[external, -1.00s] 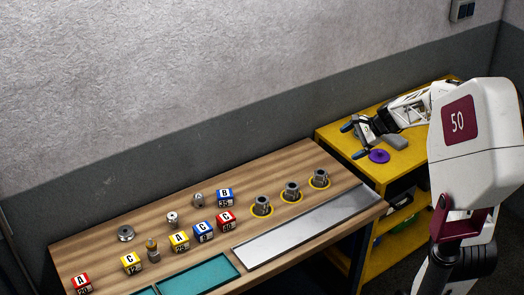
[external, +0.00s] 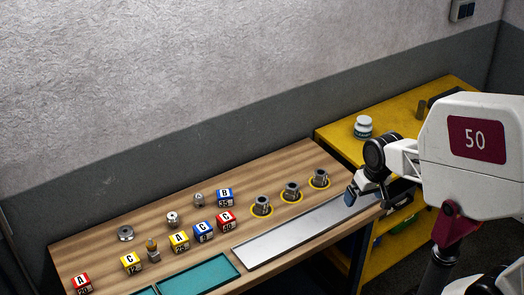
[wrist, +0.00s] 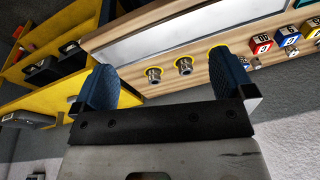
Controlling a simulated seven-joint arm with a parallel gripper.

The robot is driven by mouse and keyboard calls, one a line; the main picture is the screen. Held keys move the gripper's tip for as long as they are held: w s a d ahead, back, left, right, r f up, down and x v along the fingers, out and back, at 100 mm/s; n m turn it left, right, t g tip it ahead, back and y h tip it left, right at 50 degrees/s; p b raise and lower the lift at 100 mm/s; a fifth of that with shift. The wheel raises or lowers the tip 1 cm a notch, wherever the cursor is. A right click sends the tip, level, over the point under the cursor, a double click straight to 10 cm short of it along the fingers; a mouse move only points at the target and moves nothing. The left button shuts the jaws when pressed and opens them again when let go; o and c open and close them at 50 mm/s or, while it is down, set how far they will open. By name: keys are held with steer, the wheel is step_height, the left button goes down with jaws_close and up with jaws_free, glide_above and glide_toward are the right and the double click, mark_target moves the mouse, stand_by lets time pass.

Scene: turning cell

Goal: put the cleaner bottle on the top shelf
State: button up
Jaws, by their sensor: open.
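A small white bottle with a teal band (external: 363,127), which looks like the cleaner bottle, stands upright on the yellow top shelf (external: 400,108) in the external view. My gripper (external: 362,195) is in front of it and lower in the picture, over the right end of the wooden bench, apart from the bottle. In the wrist view my gripper (wrist: 165,80) has its two blue fingers spread wide with nothing between them. The bottle cannot be made out in the wrist view.
The wooden bench (external: 150,215) carries a steel plate (external: 305,230), several metal parts in yellow rings (external: 291,192), and lettered cubes (external: 179,241). Lower yellow shelves hold black bins (wrist: 52,70).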

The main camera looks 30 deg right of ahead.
steer(key=shift+s+a+n+h, duration=0.1)
steer(key=shift+s+n+h, duration=0.4)
steer(key=shift+s+n, duration=0.6)
